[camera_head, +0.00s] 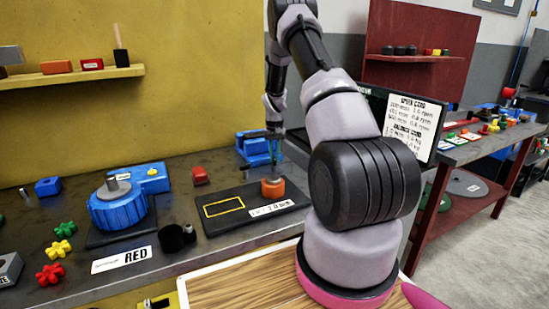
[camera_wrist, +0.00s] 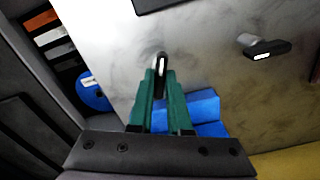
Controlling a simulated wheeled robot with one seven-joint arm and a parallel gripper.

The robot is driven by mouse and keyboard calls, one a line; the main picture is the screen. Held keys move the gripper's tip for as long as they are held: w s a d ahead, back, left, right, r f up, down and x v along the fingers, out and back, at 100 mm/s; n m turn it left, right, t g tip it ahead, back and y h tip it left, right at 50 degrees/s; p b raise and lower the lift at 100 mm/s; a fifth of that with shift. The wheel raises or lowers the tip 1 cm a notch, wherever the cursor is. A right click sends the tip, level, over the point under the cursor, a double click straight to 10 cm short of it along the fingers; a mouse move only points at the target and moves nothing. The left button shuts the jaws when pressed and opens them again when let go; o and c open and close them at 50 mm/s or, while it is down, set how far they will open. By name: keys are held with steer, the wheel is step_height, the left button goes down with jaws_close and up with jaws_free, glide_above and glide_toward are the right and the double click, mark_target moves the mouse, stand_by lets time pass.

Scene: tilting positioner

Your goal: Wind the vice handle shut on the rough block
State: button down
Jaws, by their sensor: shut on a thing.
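My gripper (camera_head: 275,158) points down in front of the vice. In the wrist view, the green fingers of my gripper (camera_wrist: 160,78) are closed around a slim dark bar with a shiny end, apparently the vice handle (camera_wrist: 161,62). I cannot make out the rough block or the gap between the vice jaws.
A black mat (camera_head: 235,222) with a yellow outline bears an orange piece (camera_head: 272,187). A red block (camera_head: 200,175) lies behind it. A blue round fixture (camera_head: 118,208) stands left. A dark handle-shaped thing (camera_wrist: 266,47) lies apart in the wrist view.

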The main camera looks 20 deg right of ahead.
steer(key=m, duration=0.4)
steer(key=shift+w, duration=0.1)
steer(key=shift+m, duration=2.1)
steer(key=c, duration=0.9)
jaws_free()
steer(key=shift+o, duration=0.2)
steer(key=shift+r, duration=0.15)
step_height(320, 180, up, 11)
steer(key=shift+f, duration=0.2)
